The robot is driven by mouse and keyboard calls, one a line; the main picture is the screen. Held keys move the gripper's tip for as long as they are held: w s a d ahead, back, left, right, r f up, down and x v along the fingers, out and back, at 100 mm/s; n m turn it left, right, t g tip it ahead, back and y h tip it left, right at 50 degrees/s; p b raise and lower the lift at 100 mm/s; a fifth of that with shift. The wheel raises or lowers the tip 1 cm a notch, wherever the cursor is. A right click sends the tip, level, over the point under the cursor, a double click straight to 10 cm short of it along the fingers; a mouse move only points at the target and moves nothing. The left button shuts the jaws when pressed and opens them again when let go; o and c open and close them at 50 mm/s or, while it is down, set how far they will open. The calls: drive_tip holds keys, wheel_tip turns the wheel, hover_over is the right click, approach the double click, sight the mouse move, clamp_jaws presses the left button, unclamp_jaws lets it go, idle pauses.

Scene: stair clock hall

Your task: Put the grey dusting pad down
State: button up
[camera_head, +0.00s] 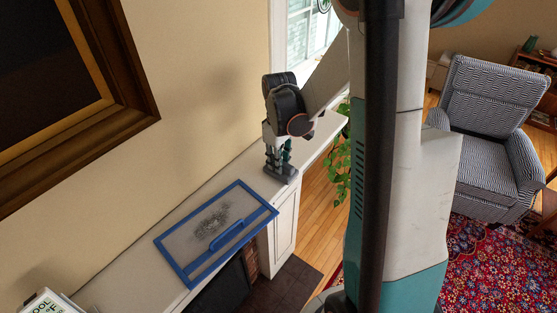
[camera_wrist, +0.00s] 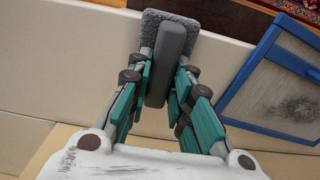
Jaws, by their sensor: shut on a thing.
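The grey dusting pad (camera_wrist: 205,29) has a flat fuzzy base and a smooth grey handle (camera_wrist: 167,65). My gripper (camera_wrist: 168,72) is shut on the handle, with a teal finger on each side. In the head view my gripper (camera_head: 279,157) points down over the white ledge, with the pad (camera_head: 281,175) under it near the ledge's front edge. The pad looks level and at or just above the ledge top; I cannot tell if it touches. Part of its base is hidden behind the handle.
A blue-framed panel (camera_head: 172,246) with a blue handle and a dark dusty smudge lies on the white ledge (camera_head: 250,165), left of the pad. A dark picture frame (camera_head: 135,90) hangs above. A plant (camera_head: 341,170) is beyond.

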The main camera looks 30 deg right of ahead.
drive_tip(key=shift+f, duration=0.15)
drive_tip(key=o, duration=0.9)
drive_tip(key=shift+o, duration=0.2)
wheel_tip(320, 180, up, 12)
drive_tip(key=shift+r, duration=0.2)
drive_tip(key=shift+d, duration=0.1)
